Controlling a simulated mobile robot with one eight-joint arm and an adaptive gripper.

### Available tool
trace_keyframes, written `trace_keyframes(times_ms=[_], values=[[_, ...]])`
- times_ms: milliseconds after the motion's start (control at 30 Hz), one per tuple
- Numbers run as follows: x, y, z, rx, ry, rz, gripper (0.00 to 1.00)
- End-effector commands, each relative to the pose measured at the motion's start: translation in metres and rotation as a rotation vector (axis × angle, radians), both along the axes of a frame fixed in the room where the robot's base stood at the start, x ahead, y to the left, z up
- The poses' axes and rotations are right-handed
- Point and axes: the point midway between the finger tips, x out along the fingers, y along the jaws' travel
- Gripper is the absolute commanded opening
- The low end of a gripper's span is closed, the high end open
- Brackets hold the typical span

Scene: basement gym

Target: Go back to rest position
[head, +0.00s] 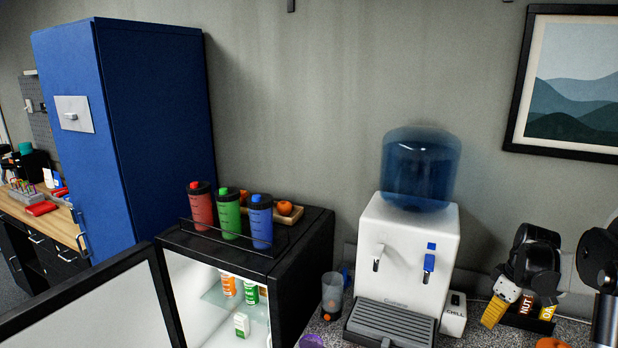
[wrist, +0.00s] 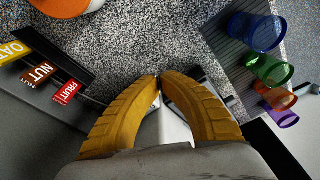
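My gripper (head: 488,321) is at the right of the head view, over the speckled counter, with its yellow fingers pointing down and to the left. In the wrist view the two curved yellow fingers (wrist: 158,80) meet at their tips. The gripper is shut, with nothing visible held at the tips. Bar boxes marked NUT (head: 526,304) and OAT (wrist: 14,50) stand in a dark holder near it. A FRUIT box (wrist: 67,91) shows in the wrist view.
A water dispenser (head: 405,260) stands left of my gripper, with a white box (head: 453,314) beside it. An orange bowl (wrist: 60,6) is on the counter. A black mini fridge (head: 306,262) with bottles on top stands open further left.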

Motion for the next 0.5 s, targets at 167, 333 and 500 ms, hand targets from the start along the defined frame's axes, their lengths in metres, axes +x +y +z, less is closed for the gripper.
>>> trace_keyframes(times_ms=[167,333,500], values=[[-0.006,0.029,0.021,-0.018,-0.024,-0.045,0.0],[-0.015,0.058,0.041,-0.03,-0.053,-0.096,0.0],[-0.032,0.096,0.062,-0.042,-0.097,-0.158,0.0]])
